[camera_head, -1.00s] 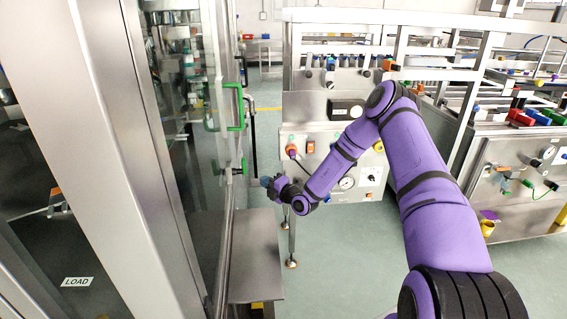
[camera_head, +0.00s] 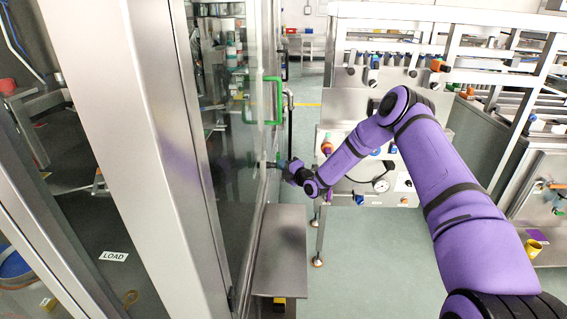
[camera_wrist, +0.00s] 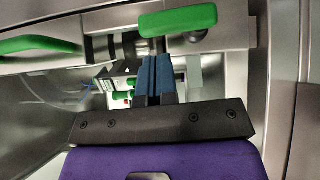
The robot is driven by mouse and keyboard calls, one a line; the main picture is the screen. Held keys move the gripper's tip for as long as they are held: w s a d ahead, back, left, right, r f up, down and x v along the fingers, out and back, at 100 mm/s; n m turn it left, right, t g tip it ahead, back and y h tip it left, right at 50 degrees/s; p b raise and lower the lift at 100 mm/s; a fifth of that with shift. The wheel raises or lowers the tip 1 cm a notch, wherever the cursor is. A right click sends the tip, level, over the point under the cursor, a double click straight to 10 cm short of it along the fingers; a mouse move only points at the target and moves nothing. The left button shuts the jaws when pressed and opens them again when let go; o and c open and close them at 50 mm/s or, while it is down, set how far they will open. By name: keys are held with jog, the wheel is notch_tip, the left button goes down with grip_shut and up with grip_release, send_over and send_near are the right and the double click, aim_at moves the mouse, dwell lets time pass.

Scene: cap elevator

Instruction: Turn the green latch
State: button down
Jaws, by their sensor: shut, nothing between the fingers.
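The green latch (camera_wrist: 178,21) is a rounded bar lying nearly level at the top of the wrist view, on a metal mount. My gripper (camera_wrist: 154,62) has blue fingers pressed together with nothing between them. Its tips are just below the latch in that view; I cannot tell if they touch it. In the head view my gripper (camera_head: 279,163) is at the glass door's edge, below the green door handle (camera_head: 278,100), and largely hides the latch there. The handle also shows at the left of the wrist view (camera_wrist: 40,44).
The glass door (camera_head: 235,120) and a wide steel post (camera_head: 125,130) stand on the left. A steel shelf (camera_head: 282,250) is below my gripper. A steel workstation with knobs and a gauge (camera_head: 381,185) stands behind my arm. Grey floor is open at the lower middle.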

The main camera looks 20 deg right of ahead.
jog(key=shift+w+d+r, duration=0.1)
jog(key=shift+w+d, duration=0.1)
jog(key=shift+w, duration=0.75)
jog(key=shift+w, duration=0.1)
jog(key=shift+w+d+r, duration=0.25)
jog(key=shift+w+r, duration=0.05)
jog(key=shift+w, duration=0.15)
jog(key=shift+r, duration=0.1)
